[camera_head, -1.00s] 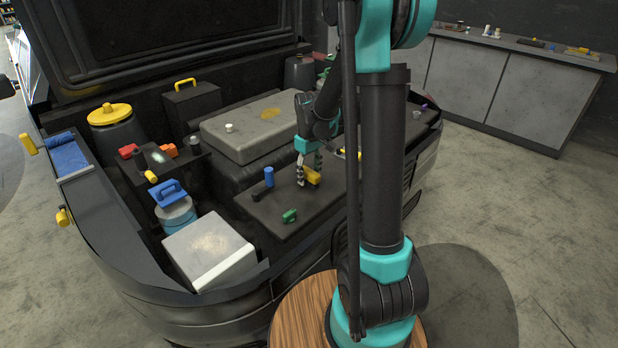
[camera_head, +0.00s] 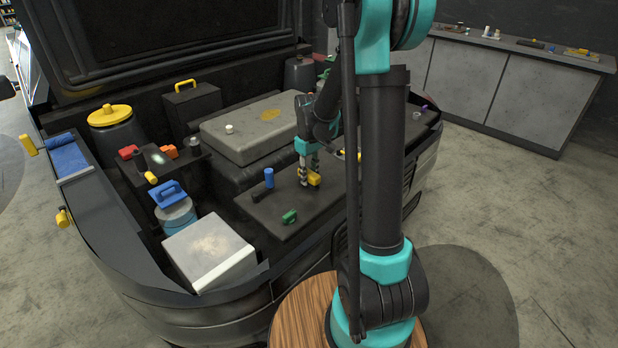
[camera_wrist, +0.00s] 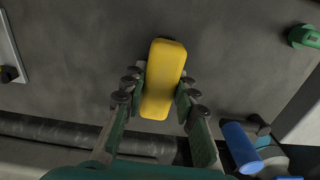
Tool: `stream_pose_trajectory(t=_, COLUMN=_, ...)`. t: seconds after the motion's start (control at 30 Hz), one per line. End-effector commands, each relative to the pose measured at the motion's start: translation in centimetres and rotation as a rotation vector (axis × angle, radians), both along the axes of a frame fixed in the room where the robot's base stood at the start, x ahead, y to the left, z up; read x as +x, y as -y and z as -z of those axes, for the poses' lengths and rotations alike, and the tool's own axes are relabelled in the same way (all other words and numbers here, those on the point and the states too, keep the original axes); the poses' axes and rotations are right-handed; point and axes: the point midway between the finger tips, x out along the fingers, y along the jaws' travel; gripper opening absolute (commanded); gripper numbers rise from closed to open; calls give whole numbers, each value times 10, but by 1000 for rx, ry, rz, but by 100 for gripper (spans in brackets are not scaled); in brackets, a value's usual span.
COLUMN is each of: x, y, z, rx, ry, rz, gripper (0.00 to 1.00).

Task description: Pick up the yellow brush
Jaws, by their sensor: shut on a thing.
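The yellow brush (camera_wrist: 163,78) lies between the two fingers of my gripper (camera_wrist: 161,92) in the wrist view, and both fingers press on its sides. Its near end is between the fingertips and its far end sticks out beyond them. In the head view the brush (camera_head: 314,179) is small and partly covered by the fingers of my gripper (camera_head: 309,175). It is at the dark flat panel in the engine bay. I cannot tell whether it touches the panel.
A blue-handled thing (camera_head: 269,177) stands left of my gripper, and a green piece (camera_head: 289,216) lies in front. A large grey box cover (camera_head: 255,128) is behind. A pale box (camera_head: 208,252) is at the front left. The dark panel (camera_head: 262,210) has bare room around these.

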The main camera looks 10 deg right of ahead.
Motion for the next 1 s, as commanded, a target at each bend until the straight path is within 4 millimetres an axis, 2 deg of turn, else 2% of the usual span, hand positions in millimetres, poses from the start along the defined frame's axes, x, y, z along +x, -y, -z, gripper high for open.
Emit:
stream_pose_trajectory(t=0.17, x=0, y=0, z=-4, rx=0, ry=0, rz=0, gripper=0)
stream_pose_trajectory(t=0.37, x=0, y=0, z=-27, rx=0, ry=0, rz=0, gripper=0)
stream_pose_trajectory(t=0.8, x=-1, y=0, z=-142, rx=0, ry=0, rz=0, gripper=0)
stream_pose_trajectory(t=1.0, x=-1, y=0, z=-181, rx=0, ry=0, rz=0, gripper=0)
